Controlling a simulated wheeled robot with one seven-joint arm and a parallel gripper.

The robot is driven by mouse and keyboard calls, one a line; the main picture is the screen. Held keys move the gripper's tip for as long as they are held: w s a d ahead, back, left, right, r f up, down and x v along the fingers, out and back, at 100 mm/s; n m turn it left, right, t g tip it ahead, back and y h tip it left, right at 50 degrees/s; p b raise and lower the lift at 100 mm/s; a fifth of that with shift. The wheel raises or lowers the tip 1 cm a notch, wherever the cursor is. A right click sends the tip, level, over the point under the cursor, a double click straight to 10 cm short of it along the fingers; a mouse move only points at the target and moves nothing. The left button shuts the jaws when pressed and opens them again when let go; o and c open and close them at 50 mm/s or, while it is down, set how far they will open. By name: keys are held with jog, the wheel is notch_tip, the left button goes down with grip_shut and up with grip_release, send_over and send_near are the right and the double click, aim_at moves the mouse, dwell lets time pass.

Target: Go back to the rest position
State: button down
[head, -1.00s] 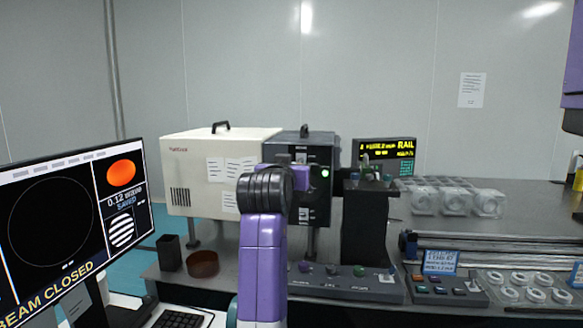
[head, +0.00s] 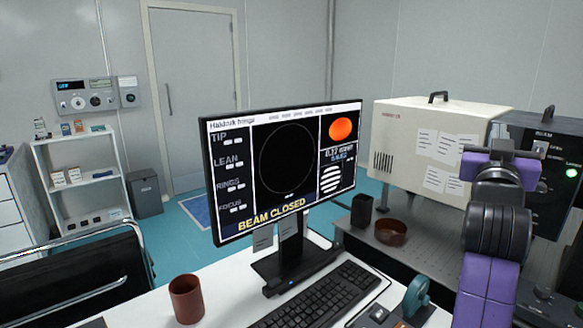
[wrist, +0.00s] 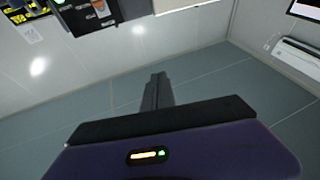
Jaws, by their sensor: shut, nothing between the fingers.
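My gripper (wrist: 158,92) shows in the wrist view as two dark fingers pressed together, with nothing between them. It points over open grey surface and touches nothing there. My purple and black arm stands at the right of the head view, in front of the cream box (head: 430,150) and the dark box (head: 547,160). I cannot make out the fingertips in the head view.
A monitor (head: 285,170) reading "BEAM CLOSED" stands on the white desk with a keyboard (head: 318,300) and a brown cup (head: 186,299). A chair (head: 80,270), shelf (head: 88,185) and door (head: 195,95) are at left. A dark cup (head: 361,211) and brown dish (head: 390,232) sit beside the cream box.

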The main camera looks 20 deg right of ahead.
jog(key=s+a+f+n+t+y+p, duration=0.1)
jog(key=s+a+f+n+t+y, duration=0.25)
jog(key=a+f, duration=0.35)
jog(key=s+a+f+n+t+y, duration=0.25)
jog(key=a+f+y, duration=0.25)
jog(key=a+f, duration=0.25)
jog(key=s+a+f+n+t+y+p, duration=0.1)
jog(key=s+a+f+n+t+y, duration=0.2)
jog(key=a+f, duration=0.45)
jog(key=s+a+f+g+y, duration=0.1)
jog(key=s+a+f, duration=0.3)
jog(key=s, duration=0.5)
jog(key=s+a+f+g+y+p, duration=0.1)
jog(key=s+a+f+g, duration=0.3)
jog(key=s, duration=0.6)
jog(key=s+a+f+g+y+p, duration=0.1)
jog(key=s+a+f+g+y, duration=0.2)
jog(key=s, duration=0.6)
notch_tip(320, 180, down, 2)
jog(key=shift+s+a+n, duration=0.3)
jog(key=shift+a, duration=0.3)
jog(key=shift+y, duration=0.25)
